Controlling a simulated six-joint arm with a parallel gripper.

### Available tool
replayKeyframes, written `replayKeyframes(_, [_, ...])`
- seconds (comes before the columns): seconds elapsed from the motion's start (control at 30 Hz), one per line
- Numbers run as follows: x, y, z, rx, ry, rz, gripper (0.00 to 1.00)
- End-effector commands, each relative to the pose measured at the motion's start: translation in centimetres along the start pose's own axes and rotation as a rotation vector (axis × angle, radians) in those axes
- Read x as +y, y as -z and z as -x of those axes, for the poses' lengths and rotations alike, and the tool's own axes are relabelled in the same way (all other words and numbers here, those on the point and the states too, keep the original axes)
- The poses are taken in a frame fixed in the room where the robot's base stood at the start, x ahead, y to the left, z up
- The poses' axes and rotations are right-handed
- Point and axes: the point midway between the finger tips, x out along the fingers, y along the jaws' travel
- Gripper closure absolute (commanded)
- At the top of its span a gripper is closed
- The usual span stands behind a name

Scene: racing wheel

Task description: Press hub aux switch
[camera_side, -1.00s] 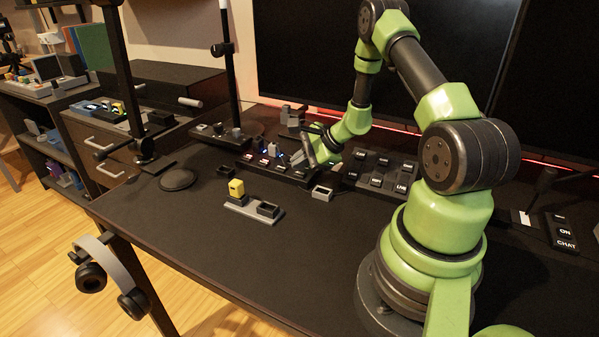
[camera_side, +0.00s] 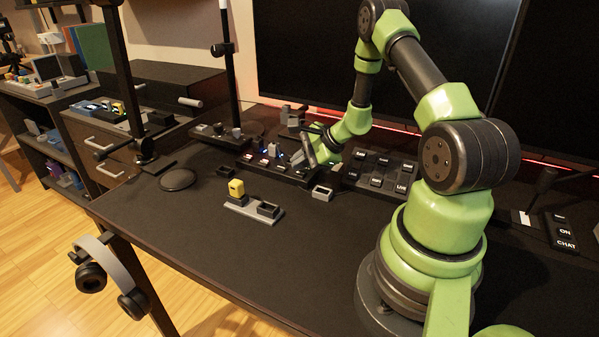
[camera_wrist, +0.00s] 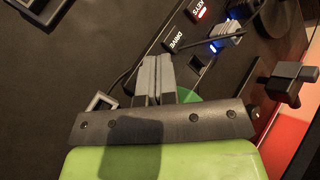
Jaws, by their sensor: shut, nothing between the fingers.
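The hub (camera_side: 272,167) is a low black strip with small lit switches, behind the middle of the table. I cannot make out an aux label. In the side view my gripper (camera_side: 308,152) is low over the right end of the hub. I cannot tell whether the tips touch it.
A grey plug with a blue light (camera_wrist: 228,35) and a dark cable lie close to the fingers. A small square grey holder (camera_side: 322,193) stands in front, a button panel (camera_side: 381,172) to the right. A yellow block (camera_side: 236,187) sits on a grey base nearer the front.

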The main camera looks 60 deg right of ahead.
Motion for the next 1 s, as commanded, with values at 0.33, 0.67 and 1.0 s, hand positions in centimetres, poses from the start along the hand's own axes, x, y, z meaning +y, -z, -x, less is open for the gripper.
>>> replayKeyframes(0.33, [0.00,0.00,0.00,0.000,0.000,0.000,1.00])
replayKeyframes(0.67, [0.42,0.41,-0.55,0.000,-0.001,-0.001,1.00])
replayKeyframes(1.0, [0.47,0.48,-0.63,0.000,0.000,0.000,1.00])
